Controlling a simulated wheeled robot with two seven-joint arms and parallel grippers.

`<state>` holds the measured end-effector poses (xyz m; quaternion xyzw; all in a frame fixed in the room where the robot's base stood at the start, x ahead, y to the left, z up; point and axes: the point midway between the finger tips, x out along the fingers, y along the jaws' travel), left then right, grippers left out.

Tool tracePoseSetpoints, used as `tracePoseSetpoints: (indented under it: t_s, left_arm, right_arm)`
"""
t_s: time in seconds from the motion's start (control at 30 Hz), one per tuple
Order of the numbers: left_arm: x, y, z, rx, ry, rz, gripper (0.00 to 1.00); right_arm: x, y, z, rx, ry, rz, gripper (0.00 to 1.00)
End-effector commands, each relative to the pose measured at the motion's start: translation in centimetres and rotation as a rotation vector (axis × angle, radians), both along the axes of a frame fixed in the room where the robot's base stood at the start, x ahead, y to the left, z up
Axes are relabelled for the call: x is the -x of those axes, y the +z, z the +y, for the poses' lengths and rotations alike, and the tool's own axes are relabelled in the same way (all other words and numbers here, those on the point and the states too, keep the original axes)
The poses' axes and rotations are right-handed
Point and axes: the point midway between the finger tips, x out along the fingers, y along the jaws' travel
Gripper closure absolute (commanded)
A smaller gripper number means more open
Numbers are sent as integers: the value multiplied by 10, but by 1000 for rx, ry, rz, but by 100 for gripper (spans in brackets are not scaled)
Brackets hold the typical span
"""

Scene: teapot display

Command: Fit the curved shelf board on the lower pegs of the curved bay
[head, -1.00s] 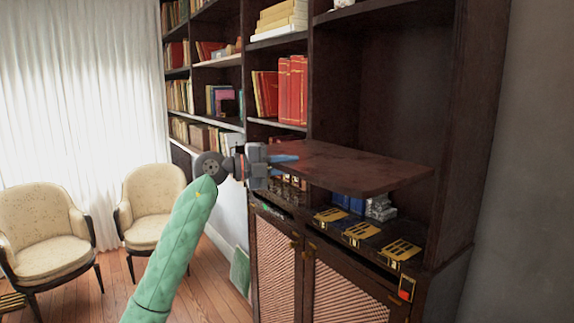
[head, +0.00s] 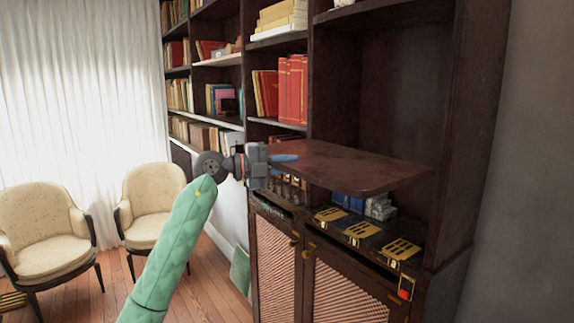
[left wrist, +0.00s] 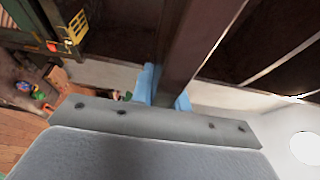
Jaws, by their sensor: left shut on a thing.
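The dark brown curved shelf board (head: 350,169) is held out roughly level in front of the curved bay (head: 405,95) at the right end of the bookcase. My left gripper (head: 283,158) is shut on the board's left end. In the left wrist view the blue fingers (left wrist: 165,88) clasp the board (left wrist: 190,45) edge-on. The board's right end is above the cabinet top. The lower pegs cannot be made out. My right gripper is not in view.
Below the board, brass-fitted boxes (head: 362,231) and blue books (head: 347,202) sit on the cabinet top. Red books (head: 291,90) stand in the neighbouring bay, left of the upright. Two cream armchairs (head: 150,203) stand at the left on the wood floor.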

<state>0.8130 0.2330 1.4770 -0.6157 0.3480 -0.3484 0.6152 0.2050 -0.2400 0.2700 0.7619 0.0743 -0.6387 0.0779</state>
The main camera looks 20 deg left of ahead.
Motion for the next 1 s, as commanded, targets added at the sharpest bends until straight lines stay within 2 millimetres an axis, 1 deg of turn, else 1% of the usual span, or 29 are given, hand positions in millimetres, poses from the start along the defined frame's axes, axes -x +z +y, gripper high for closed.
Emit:
tracePoseSetpoints:
  t_s: [0.03, 0.17, 0.6, 1.0]
  left_arm:
    - [0, 2, 0, 2, 0, -3, 100]
    - [0, 2, 0, 2, 0, -3, 100]
    - [0, 2, 0, 2, 0, -2, 100]
    - [-4, 2, -3, 3, 1, -3, 100]
  right_arm:
    - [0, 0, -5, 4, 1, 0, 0]
    - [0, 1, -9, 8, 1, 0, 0]
    - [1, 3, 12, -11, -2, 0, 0]
    - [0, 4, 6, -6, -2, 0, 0]
